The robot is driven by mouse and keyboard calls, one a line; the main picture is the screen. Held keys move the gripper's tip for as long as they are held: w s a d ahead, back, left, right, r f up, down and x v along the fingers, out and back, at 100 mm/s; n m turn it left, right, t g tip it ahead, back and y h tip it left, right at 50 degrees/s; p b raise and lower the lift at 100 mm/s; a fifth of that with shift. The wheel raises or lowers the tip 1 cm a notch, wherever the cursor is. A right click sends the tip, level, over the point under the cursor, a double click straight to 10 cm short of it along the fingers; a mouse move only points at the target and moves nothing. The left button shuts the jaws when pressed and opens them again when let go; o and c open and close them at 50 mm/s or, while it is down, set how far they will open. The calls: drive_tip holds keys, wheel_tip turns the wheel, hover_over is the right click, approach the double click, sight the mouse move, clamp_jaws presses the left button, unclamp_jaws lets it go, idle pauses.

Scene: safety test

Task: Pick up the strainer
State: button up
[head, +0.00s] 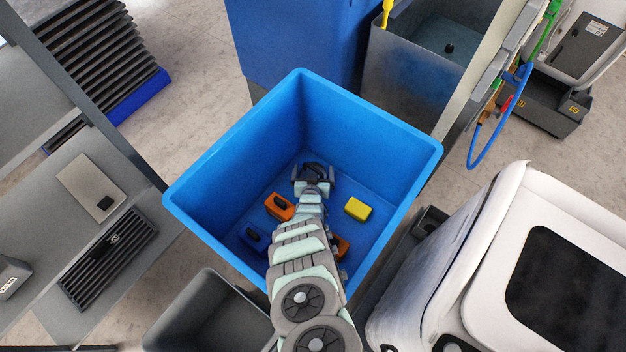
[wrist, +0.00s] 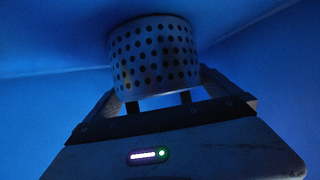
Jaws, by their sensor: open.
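The strainer (wrist: 153,56) is a pale cylinder with rows of dark round holes, seen in the wrist view. It is just ahead of my gripper (wrist: 165,97), with its near end between or just beyond the two open fingers. I cannot tell whether either finger touches it. In the head view my gripper (head: 313,178) is down inside the blue bin (head: 185,195), near its back inner corner. A dark rounded shape shows at the fingers there, too small to make out clearly.
On the bin floor lie an orange block (head: 279,206), a yellow block (head: 358,209), a dark blue item (head: 253,239) and another orange piece (head: 341,246) partly hidden by my arm. High bin walls surround my gripper. A grey metal tub (head: 405,75) stands behind.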

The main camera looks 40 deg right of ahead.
drive_tip(key=shift+w+d+f, duration=0.25)
drive_tip(key=shift+d+f, duration=0.05)
drive_tip(key=shift+d, duration=0.05)
drive_tip(key=shift+r, duration=0.1)
drive_tip(key=c, duration=1.3)
